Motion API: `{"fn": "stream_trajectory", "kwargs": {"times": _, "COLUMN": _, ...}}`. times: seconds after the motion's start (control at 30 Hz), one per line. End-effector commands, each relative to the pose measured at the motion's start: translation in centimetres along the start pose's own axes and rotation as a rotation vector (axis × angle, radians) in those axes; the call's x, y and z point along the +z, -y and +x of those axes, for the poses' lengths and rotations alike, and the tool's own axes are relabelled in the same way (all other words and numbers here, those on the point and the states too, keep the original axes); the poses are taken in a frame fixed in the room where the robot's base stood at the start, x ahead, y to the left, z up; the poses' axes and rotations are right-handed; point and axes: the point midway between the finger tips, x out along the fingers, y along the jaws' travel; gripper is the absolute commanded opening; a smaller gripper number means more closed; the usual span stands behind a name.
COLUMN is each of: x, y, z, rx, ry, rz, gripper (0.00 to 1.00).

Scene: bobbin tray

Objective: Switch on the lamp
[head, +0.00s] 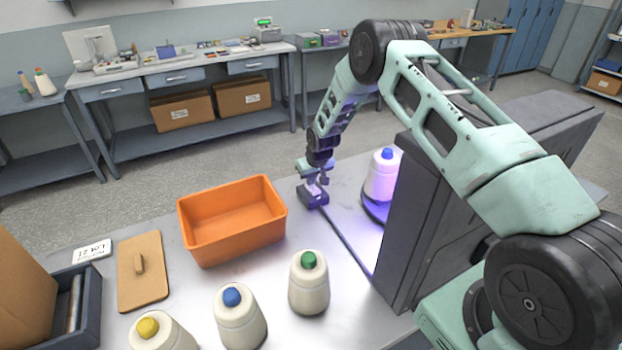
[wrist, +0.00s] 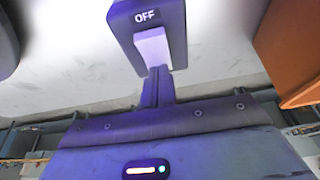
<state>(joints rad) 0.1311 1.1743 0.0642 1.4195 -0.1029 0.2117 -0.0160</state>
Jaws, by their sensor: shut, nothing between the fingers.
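A small dark switch box (head: 312,196) stands on the table, right of the orange bin. In the wrist view, the switch box (wrist: 122,28) shows an "OFF" label and a pale rocker (wrist: 153,46). My gripper (head: 318,180) is shut and empty, pointing down at the switch box. In the wrist view, my gripper's fingertips (wrist: 158,72) overlap the rocker's lower edge; I cannot tell whether they touch. The fingers hide part of the box. Violet light shines on a blue-capped bobbin (head: 384,176) beside the tall dark housing (head: 428,215); the lamp itself is hidden.
The empty orange bin (head: 204,252) sits left of the switch box. Bobbins with green (head: 309,285), blue (head: 240,322) and yellow (head: 165,338) caps stand in front. A brown lidded board (head: 142,285) lies left. The dark housing stands close on the right.

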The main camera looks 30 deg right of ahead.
Motion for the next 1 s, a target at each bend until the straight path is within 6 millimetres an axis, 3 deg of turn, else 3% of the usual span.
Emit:
{"fn": "stream_trajectory", "kwargs": {"times": 0.27, "x": 1.0, "y": 0.0, "z": -0.7, "rx": 0.000, "ry": 0.002, "rz": 0.000, "gripper": 0.00}}
{"fn": "stream_trajectory", "kwargs": {"times": 0.63, "x": 0.8, "y": 0.0, "z": -1.0, "rx": 0.000, "ry": 0.000, "rz": 0.000, "gripper": 0.00}}
{"fn": "stream_trajectory", "kwargs": {"times": 1.0, "x": -1.4, "y": 0.3, "z": -6.2, "rx": 0.001, "ry": -0.005, "rz": 0.000, "gripper": 0.00}}
